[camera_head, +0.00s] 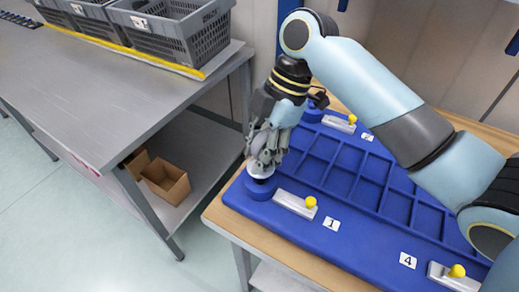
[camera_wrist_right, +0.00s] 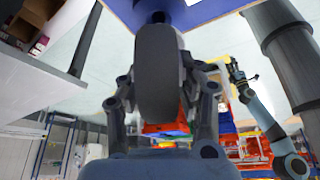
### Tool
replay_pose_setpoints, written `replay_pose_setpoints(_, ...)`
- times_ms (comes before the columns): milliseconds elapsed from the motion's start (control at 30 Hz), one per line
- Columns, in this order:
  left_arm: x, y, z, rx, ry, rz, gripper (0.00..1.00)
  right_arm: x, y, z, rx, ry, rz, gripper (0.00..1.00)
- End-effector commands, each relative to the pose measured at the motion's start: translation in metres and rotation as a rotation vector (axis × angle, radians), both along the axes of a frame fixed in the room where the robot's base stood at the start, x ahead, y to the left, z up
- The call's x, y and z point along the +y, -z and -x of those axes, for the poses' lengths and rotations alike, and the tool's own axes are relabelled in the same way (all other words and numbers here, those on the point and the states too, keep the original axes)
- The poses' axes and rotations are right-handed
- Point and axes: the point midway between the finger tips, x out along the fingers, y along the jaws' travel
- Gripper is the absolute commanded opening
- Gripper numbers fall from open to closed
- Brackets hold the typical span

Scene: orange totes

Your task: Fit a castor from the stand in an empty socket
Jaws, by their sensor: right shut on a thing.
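My right gripper (camera_head: 266,158) points down over the near left corner of the blue board (camera_head: 300,240), shut on a castor. The castor's pale round part (camera_head: 261,171) shows just below the fingers, directly above a raised round blue socket (camera_head: 262,188) beside the label 1. I cannot tell whether its stem is inside the socket. In the right wrist view the grey castor wheel (camera_wrist_right: 157,75) sits between both fingers, its dark end against or near the blue surface. My left gripper (camera_wrist_right: 238,72) shows small in that view; its fingers are unclear.
Latches with yellow knobs sit near the socket (camera_head: 297,204), at the far corner (camera_head: 340,124) and near label 4 (camera_head: 454,276). The board's middle has empty recessed compartments. A grey bench (camera_head: 110,80) with grey crates (camera_head: 180,30) stands left, a cardboard box (camera_head: 165,180) beneath.

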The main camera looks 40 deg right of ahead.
Motion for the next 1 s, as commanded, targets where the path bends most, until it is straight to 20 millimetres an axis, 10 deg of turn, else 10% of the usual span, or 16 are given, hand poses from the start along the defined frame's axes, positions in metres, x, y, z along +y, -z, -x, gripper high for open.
replay_pose_setpoints(1000, -0.002, 0.009, 0.002, 0.003, -0.001, 0.002, 0.4, 0.0, 0.02, 0.0, -0.002, 0.001, 0.0, 0.0)
